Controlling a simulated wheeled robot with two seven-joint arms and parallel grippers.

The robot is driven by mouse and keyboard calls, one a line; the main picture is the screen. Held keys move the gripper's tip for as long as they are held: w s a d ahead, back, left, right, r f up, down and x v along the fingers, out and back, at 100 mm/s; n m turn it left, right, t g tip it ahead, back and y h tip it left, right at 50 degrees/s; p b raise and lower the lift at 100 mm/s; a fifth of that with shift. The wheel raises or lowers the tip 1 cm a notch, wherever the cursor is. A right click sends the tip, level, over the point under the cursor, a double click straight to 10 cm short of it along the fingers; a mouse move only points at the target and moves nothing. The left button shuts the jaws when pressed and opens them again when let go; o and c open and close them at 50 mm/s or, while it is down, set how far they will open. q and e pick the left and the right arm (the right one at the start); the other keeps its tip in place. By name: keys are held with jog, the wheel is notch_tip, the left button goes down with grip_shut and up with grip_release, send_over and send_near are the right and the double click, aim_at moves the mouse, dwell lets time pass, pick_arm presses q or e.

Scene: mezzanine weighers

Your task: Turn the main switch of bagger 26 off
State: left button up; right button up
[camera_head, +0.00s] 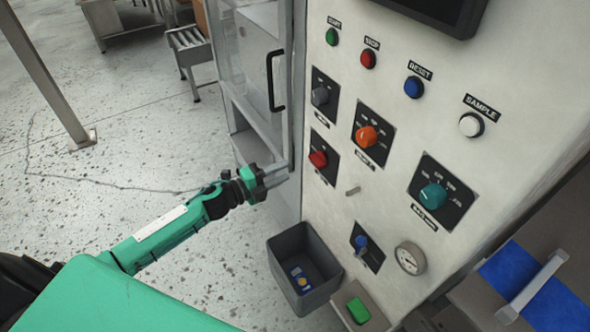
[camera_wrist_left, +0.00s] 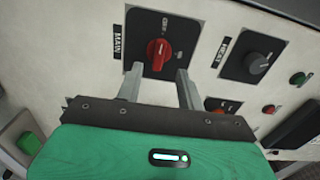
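The main switch (camera_wrist_left: 158,52) is a red knob on a black plate, labelled MAIN in the left wrist view. In the head view the red knob (camera_head: 318,159) is on the white panel's left side, below a grey knob. My left gripper (camera_head: 277,177) is to the left of the knob in the head view. In the left wrist view its two fingers (camera_wrist_left: 159,72) are apart with nothing between them, their tips pointing at the knob's plate. The knob appears just beyond the tips; contact is not visible. My right gripper is not in view.
Nearby are a grey knob (camera_head: 319,96), an orange knob (camera_head: 366,136) and a teal knob (camera_head: 433,196). A glazed door with a black handle (camera_head: 273,80) is left of the panel. A grey bin (camera_head: 312,241) stands below. Open floor lies left.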

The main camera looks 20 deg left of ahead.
pick_arm(q)
jog(key=shift+b+v, duration=0.6)
jog(key=shift+v, duration=2.05)
jog(key=s+a+f+n+g+y, duration=0.1)
jog(key=s+a+f+n+y, duration=0.3)
jog(key=f, duration=0.8)
jog(key=s+a+f+n+g+y, duration=0.1)
jog(key=s+a+f+n+y, duration=0.15)
jog(key=f+n, duration=0.65)
jog(key=s+a+f+n+g+y, duration=0.1)
jog(key=s+a+f+y, duration=0.15)
jog(key=f, duration=1.15)
jog(key=s+d+f+n+g+y, duration=0.1)
jog(key=s+d+f+n+g, duration=0.15)
jog(key=s+f, duration=0.7)
jog(key=s+d+f+n+g+y, duration=0.1)
jog(key=s+d+f+n+g, duration=0.15)
jog(key=s+f, duration=0.7)
jog(key=s+d+f+n+g, duration=0.2)
jog(key=s+d, duration=0.1)
jog(key=s, duration=0.7)
jog(key=s+d+f+n+g, duration=0.2)
jog(key=s+d+g, duration=0.1)
jog(key=s, duration=0.7)
jog(key=shift+d+f, duration=0.35)
jog(key=shift+d, duration=0.1)
